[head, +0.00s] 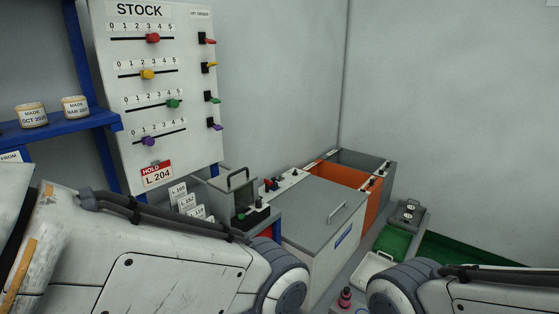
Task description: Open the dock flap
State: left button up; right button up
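A wide grey lid (310,212) with a bar handle (338,212) lies flat and shut on a white box in the lower middle. A blue label (343,236), too small to read, is on the box's front. I cannot tell for sure which of these is the dock flap. My two arms cross the lower left and lower right, the left one hiding part of the lower middle. Neither gripper shows.
Behind the lid are an orange bin (345,175) and a grey bin (362,160), both open on top. A STOCK board (150,85) with coloured sliders stands at the left, beside a blue shelf (60,127) with jars.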

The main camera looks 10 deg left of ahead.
aim_at(228, 183)
jog(key=z, duration=0.15)
jog(key=i, duration=0.7)
jog(key=u, duration=0.5)
jog(key=i, duration=0.6)
jog(key=u, duration=0.55)
